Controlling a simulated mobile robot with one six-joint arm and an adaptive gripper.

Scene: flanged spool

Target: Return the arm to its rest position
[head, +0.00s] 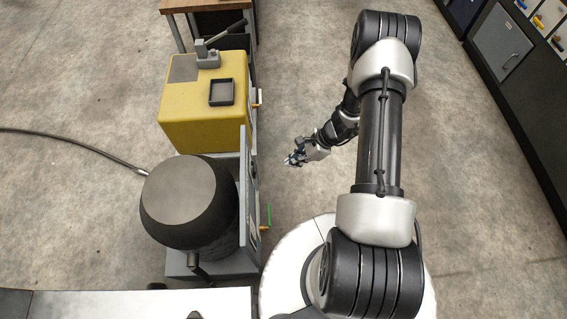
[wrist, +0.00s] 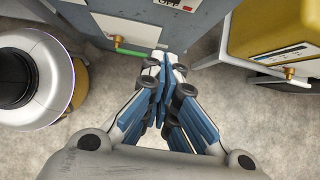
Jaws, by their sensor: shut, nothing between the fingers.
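My gripper (head: 291,159) is at the end of my arm, to the right of the yellow machine, above the grey floor in the head view. In the wrist view my gripper (wrist: 165,68) has its blue-padded fingers together, with nothing between them. The fingertips appear in front of a grey cabinet front with a green handle. I cannot tell how far apart they are. My arm is bent, with its upper link running up the right side of the head view.
The yellow machine (head: 200,120) carries a small dark tray (head: 222,92) and a lever. A dark rounded drum (head: 185,200) stands nearer, beside a green handle (head: 268,216). Dark cabinets (head: 505,60) line the right edge. Floor between is clear.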

